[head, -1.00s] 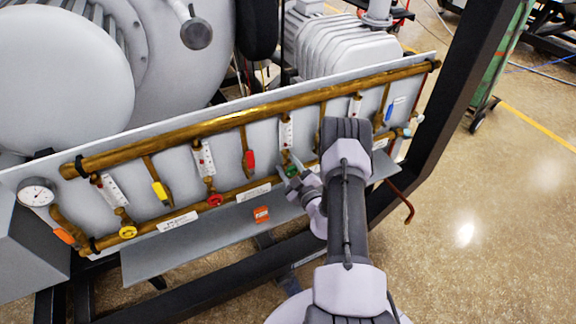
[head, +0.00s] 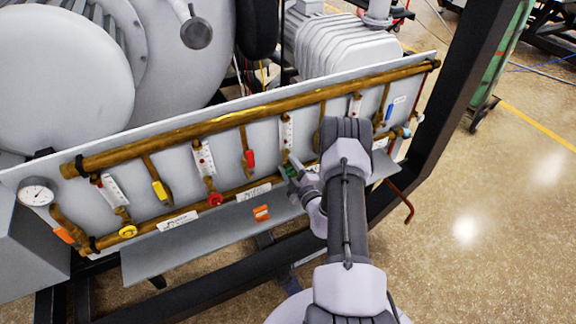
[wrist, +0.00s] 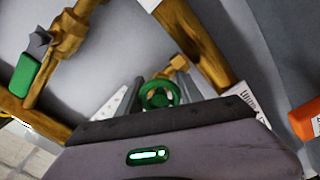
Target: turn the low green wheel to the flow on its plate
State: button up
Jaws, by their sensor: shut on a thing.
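The low green wheel (wrist: 160,95) sits on a brass valve stem at the lower pipe of the panel. In the wrist view it lies between the two fingers of my gripper (wrist: 158,100), which is shut on it. In the head view the green wheel (head: 291,171) is partly hidden by my gripper (head: 293,172), which reaches it from the right. A white flow plate (head: 286,131) stands above the wheel; its marks are too small to read. My arm hides part of the panel to the right of the wheel.
Along the panel are a yellow wheel (head: 128,231), a red wheel (head: 215,199), a red lever (head: 249,159) and a yellow lever (head: 160,190). A green lever handle (wrist: 25,75) shows in the wrist view. A grey ledge (head: 200,240) juts out below. Open floor lies right.

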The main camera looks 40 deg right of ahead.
jog(key=o, duration=1.4)
